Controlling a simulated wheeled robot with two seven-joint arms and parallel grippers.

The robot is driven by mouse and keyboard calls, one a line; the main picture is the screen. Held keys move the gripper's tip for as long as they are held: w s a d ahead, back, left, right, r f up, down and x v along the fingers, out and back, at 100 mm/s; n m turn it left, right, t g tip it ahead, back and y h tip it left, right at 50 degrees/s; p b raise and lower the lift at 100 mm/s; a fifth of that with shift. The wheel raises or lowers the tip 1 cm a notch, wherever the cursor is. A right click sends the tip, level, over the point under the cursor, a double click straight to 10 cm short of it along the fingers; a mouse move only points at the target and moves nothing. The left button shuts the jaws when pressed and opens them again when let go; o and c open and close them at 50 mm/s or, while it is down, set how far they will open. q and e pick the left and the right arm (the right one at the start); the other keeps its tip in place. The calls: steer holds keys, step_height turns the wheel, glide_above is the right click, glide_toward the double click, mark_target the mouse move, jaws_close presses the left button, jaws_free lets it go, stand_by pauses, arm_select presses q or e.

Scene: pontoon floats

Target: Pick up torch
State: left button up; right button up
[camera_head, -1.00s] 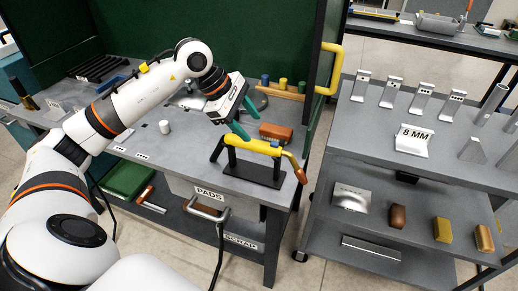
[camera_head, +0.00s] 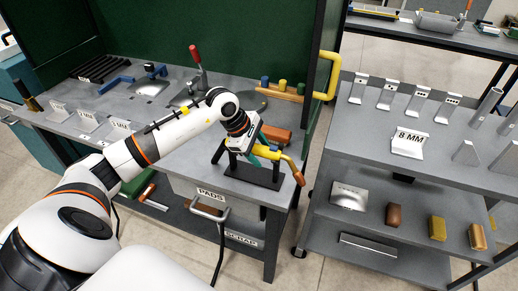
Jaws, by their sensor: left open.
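The torch (camera_head: 273,153) has a yellow body and a bent copper-coloured end (camera_head: 297,174). It lies across a black stand (camera_head: 265,178) at the right front corner of the grey workbench. My left gripper (camera_head: 257,153) is down at the torch, with its teal fingers open around the left part of the yellow body. The gripper head hides the torch's left end, and I cannot tell whether the fingers touch it. My right gripper is out of view.
A reddish-brown block (camera_head: 276,135) lies just behind the torch. A green panel with a yellow handle (camera_head: 328,75) rises at the bench's right side. A grey cart (camera_head: 375,145) with brackets stands to the right, across a floor gap.

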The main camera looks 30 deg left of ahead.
arm_select(q)
steer(key=shift+d+f, duration=0.1)
steer(key=shift+f, duration=0.05)
steer(key=c, duration=0.9)
steer(key=shift+w, duration=0.1)
steer(key=shift+c, duration=1.1)
steer(key=shift+r, duration=0.25)
